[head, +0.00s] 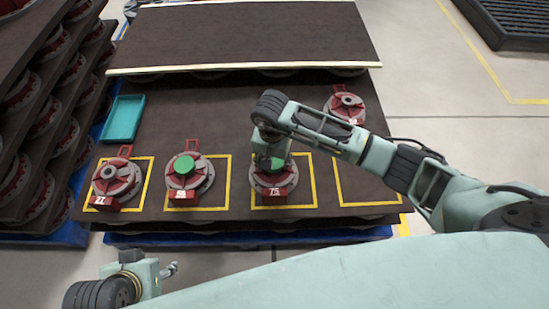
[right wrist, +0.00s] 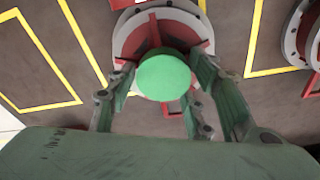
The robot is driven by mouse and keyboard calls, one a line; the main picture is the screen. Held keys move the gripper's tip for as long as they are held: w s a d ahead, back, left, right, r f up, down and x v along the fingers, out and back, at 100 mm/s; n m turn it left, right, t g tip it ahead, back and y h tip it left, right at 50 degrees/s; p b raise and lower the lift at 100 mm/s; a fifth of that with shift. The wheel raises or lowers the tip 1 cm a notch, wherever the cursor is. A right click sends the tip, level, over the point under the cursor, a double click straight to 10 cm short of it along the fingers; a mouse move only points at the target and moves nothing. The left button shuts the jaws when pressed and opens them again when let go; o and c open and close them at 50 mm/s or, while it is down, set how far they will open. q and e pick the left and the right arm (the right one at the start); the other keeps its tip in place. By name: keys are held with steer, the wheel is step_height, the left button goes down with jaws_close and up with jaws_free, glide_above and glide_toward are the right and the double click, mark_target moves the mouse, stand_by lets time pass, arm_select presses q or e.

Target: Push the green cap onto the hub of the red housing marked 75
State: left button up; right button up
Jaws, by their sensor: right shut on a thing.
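The red housing marked 75 (head: 275,183) sits on its grey flange inside a yellow square on the brown table. My right gripper (head: 272,160) is over it, pointing down, shut on the green cap (head: 281,163). In the right wrist view the cap (right wrist: 163,75) is between the fingers (right wrist: 162,88) and covers the middle of the red housing (right wrist: 128,38). The hub is hidden under the cap. I cannot tell whether the cap touches it. My left gripper (head: 168,270) is low at the bottom left, away from the table; its opening is unclear.
Left of housing 75 stands a housing (head: 184,184) with a green cap on it, then a housing marked 77 (head: 108,189) without a cap. Another housing (head: 345,103) is at the back right. A teal tray (head: 124,120) lies at the left. The rightmost yellow square is partly hidden by my arm.

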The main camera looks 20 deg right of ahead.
steer(key=o, duration=0.9)
steer(key=r, duration=0.8)
steer(key=s+r, duration=0.1)
steer(key=r, duration=0.3)
steer(key=shift+s+a, duration=0.1)
steer(key=shift+a, duration=0.3)
